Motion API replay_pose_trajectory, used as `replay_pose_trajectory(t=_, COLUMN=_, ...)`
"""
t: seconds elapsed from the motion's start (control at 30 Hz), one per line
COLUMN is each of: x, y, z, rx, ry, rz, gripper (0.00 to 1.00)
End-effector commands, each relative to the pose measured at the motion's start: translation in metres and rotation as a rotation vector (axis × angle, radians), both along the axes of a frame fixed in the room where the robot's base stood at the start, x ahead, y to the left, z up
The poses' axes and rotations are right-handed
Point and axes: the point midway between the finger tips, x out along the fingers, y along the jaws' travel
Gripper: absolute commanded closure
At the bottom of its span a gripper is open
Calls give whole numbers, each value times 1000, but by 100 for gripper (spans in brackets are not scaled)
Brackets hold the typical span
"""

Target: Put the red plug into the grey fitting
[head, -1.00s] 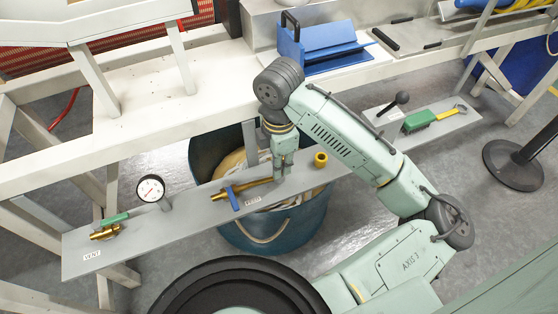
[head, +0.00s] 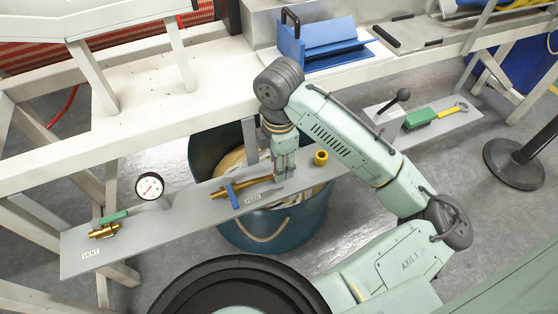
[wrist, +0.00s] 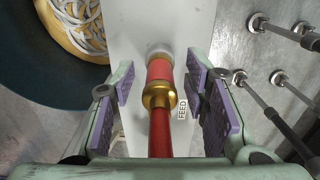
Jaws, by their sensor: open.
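The red plug (wrist: 159,68) has a brass collar and a red shaft running toward my wrist. Its far end meets the pale grey fitting (wrist: 158,50) on the grey plank. The plug appears to sit in it, but the wrist view does not show how deep. My gripper (wrist: 160,95) is open, with a purple-padded finger on each side of the plug and gaps between. In the head view my gripper (head: 282,180) is low over the plank, with a bit of red showing between its fingers. The fitting is hard to make out there.
A brass valve with a blue handle (head: 233,195) is just left of my gripper, near the FEED label (head: 252,199). A yellow fitting (head: 320,158) stands close on the right. A gauge (head: 150,186) and a green-handled valve (head: 105,227) are at the plank's left end.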

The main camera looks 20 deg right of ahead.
Motion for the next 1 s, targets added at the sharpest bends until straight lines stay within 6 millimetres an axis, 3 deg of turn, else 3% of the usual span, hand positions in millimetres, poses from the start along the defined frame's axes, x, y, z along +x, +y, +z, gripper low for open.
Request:
replay_pose_trajectory(t=0.37, x=1, y=0, z=6, rx=-2, ry=-1, rz=0, gripper=57)
replay_pose_trajectory(t=0.8, x=0, y=-1, z=91, rx=-6, ry=-2, rz=-1, gripper=57)
replay_pose_trajectory(t=1.0, x=0, y=0, z=115, rx=-2, ry=0, rz=0, gripper=57)
